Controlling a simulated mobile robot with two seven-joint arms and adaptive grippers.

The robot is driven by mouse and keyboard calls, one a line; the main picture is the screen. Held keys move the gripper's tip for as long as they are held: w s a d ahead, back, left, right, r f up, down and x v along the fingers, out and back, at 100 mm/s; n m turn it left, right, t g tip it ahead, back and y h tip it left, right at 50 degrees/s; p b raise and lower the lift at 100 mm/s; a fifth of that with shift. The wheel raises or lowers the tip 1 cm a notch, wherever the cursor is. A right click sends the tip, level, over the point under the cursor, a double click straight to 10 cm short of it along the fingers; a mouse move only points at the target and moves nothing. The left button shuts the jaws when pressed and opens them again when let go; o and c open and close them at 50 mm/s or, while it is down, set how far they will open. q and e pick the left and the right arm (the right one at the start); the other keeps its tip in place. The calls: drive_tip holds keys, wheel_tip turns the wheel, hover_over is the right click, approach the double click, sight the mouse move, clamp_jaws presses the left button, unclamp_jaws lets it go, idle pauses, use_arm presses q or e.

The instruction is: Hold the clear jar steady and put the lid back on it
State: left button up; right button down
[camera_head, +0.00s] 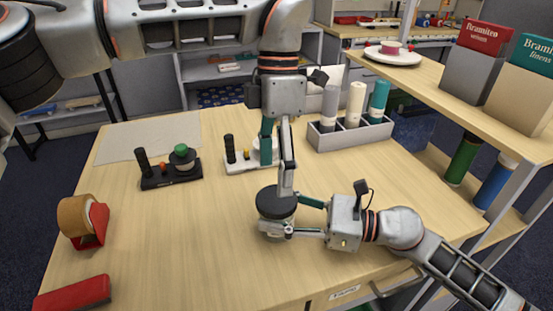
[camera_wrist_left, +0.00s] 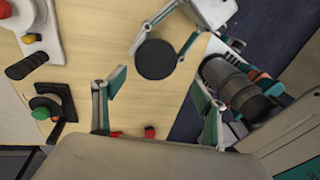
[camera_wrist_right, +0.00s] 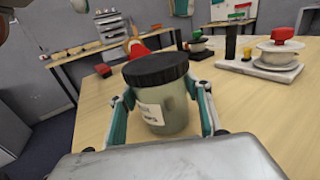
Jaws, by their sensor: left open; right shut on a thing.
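The clear jar (camera_head: 272,229) stands upright near the table's front edge. In the right wrist view the jar (camera_wrist_right: 171,112) shows a white label. The black lid (camera_head: 276,198) sits on the jar's mouth; it also shows in the right wrist view (camera_wrist_right: 155,69) and from above in the left wrist view (camera_wrist_left: 155,59). I cannot tell whether it is fully seated. My right gripper (camera_head: 294,215) is shut around the jar's body from the right. My left gripper (camera_head: 277,176) is open and empty above the lid, its fingers pointing down and apart from it.
A black-based stand (camera_head: 170,178) and a white-based stand (camera_head: 246,163) lie behind the jar. A tape dispenser (camera_head: 84,220) and red box (camera_head: 73,295) are at left. The table's middle left is clear.

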sight(277, 198)
use_arm(q)
drive_tip(key=n, duration=0.5)
drive_tip(key=shift+r, duration=0.2)
drive_tip(key=n, duration=0.4)
drive_tip(key=n+t, duration=0.1)
drive_tip(key=n, duration=0.1)
drive_tip(key=shift+s+r, duration=0.1)
drive_tip(key=shift+r, duration=0.15)
drive_tip(key=n, duration=0.6)
drive_tip(key=shift+s+r+t, duration=0.1)
drive_tip(key=shift+r+t, duration=0.2)
drive_tip(key=shift+t, duration=0.1)
drive_tip(key=n, duration=0.5)
drive_tip(key=shift+s+d+r+n+t, duration=0.1)
drive_tip(key=shift+d+r+n+t, duration=0.05)
drive_tip(key=shift+r+n+t, duration=0.15)
drive_tip(key=shift+f, duration=4.05)
drive_tip(key=shift+c, duration=0.5)
